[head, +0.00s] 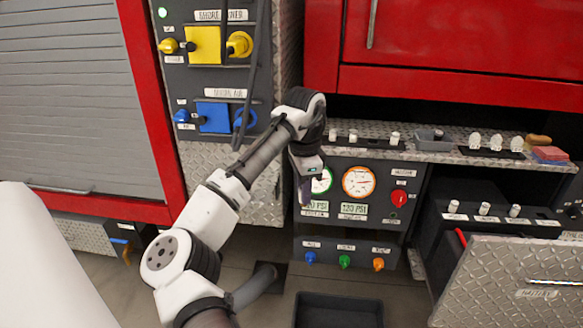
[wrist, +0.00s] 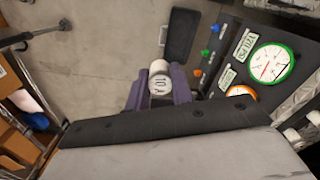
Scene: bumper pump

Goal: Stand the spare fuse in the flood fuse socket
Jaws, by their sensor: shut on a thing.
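A white cylindrical fuse (wrist: 160,78) marked "10 A" is between the purple fingers of my gripper (wrist: 158,92) in the wrist view. The gripper is shut on it. In the head view my gripper (head: 305,188) hangs in front of the gauge panel, and the held fuse cannot be made out there. Small white fuse-like cylinders (head: 394,138) stand on the diamond-plate shelf (head: 375,152). More white cylinders (head: 484,209) stand in a row on the dark labelled panel at the right. The labels are too small to read, so I cannot tell which socket is the flood one.
The gauge panel (head: 335,217) carries dials, a red knob (head: 398,198) and coloured valves. The shelf also holds a grey tray (head: 431,140), a dark mat with white pieces, and a sponge (head: 550,154). A black bin (head: 338,312) lies below.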

